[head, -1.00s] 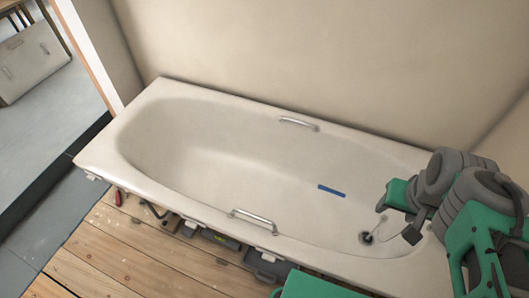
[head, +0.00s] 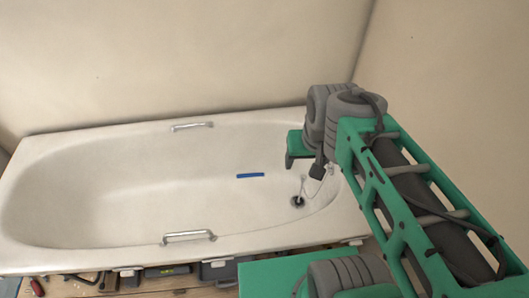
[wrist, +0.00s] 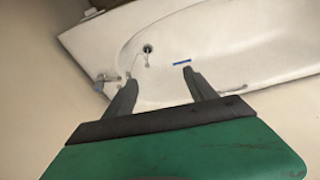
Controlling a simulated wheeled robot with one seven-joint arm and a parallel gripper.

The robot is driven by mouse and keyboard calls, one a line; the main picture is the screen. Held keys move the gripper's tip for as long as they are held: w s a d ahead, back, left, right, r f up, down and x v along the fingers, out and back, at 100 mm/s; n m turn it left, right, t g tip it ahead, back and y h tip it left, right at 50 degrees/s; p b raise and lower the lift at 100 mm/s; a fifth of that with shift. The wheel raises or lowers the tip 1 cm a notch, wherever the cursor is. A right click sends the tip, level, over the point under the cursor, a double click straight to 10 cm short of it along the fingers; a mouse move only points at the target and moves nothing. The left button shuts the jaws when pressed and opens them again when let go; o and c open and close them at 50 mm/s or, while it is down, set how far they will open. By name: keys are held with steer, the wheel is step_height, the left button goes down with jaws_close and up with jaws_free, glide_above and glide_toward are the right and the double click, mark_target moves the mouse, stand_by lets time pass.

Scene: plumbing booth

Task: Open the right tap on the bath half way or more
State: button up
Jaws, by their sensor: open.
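The white bath (head: 60,246) stands along the back wall, with its drain end at the right. In the wrist view the bath (wrist: 75,42) lies across the top. A small grey metal fitting, apparently a tap (wrist: 100,82), shows at the bath's edge, left of my fingers. I cannot tell whether it is the right tap or how far it is turned. In the head view my arm covers the tap end. My gripper (wrist: 160,77) is open with nothing between its fingers, above the drain end of the bath and apart from the fitting.
The drain (head: 297,202) has a plug chain beside it. A blue strip (head: 250,175) lies in the bath. Grab handles (head: 188,236) sit on both long sides. Tools lie on the floor along the bath's front. Walls close in the back and right.

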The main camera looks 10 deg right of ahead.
steer(key=w+d+f+m+g+b, duration=0.1)
steer(key=w+d+f+m+b, duration=0.3)
steer(key=w+d, duration=0.3)
steer(key=w+d+f+m+g+b, duration=0.1)
steer(key=w+d+f+m+b, duration=0.15)
steer(key=w+d+m, duration=0.45)
steer(key=w+d+f+m+b, duration=0.1)
steer(key=d+f+m, duration=0.2)
steer(key=d+f, duration=0.3)
steer(key=w+d+f+m+b, duration=0.1)
steer(key=w+d+f+m, duration=0.1)
steer(key=d+f, duration=0.4)
steer(key=w+d+f+m+g+b, duration=0.1)
steer(key=d+f+m+b, duration=0.1)
steer(key=d+f, duration=0.4)
steer(key=shift+w+d+f+m, duration=0.15)
steer(key=shift+d+m, duration=0.25)
steer(key=shift+d, duration=0.4)
steer(key=shift+w+d+r+m, duration=0.15)
steer(key=shift+d+m, duration=0.25)
steer(key=shift+d, duration=0.35)
step_height(320, 180, down, 8)
steer(key=shift+a+r, duration=0.1)
steer(key=shift+r, duration=0.05)
steer(key=c, duration=1.4)
